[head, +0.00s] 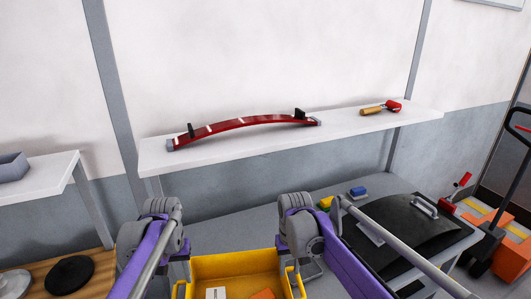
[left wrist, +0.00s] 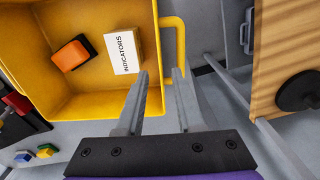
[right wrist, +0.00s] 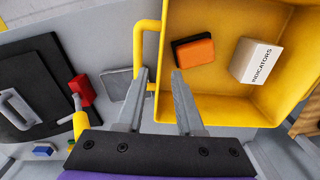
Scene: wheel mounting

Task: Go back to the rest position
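My left gripper (left wrist: 160,72) is open, with its two fingers apart beside the left handle of a yellow crate (left wrist: 100,95). My right gripper (right wrist: 160,72) is open, with its fingers apart by the crate's other handle. Neither gripper is shut on a handle; I cannot tell whether any finger touches one. In the head view, the crate (head: 232,266) sits low between my two purple arms. It holds a white-labelled "INDICATORS" box (left wrist: 125,50) and an orange and black block (left wrist: 73,54). The fingertips are hard to make out in the head view.
A white shelf (head: 230,148) on the wall carries a red curved bar (head: 250,122) and a red and yellow tool (head: 380,108). A black panel with a handle (head: 405,235) lies right of the crate. A pallet jack (head: 490,240) stands far right.

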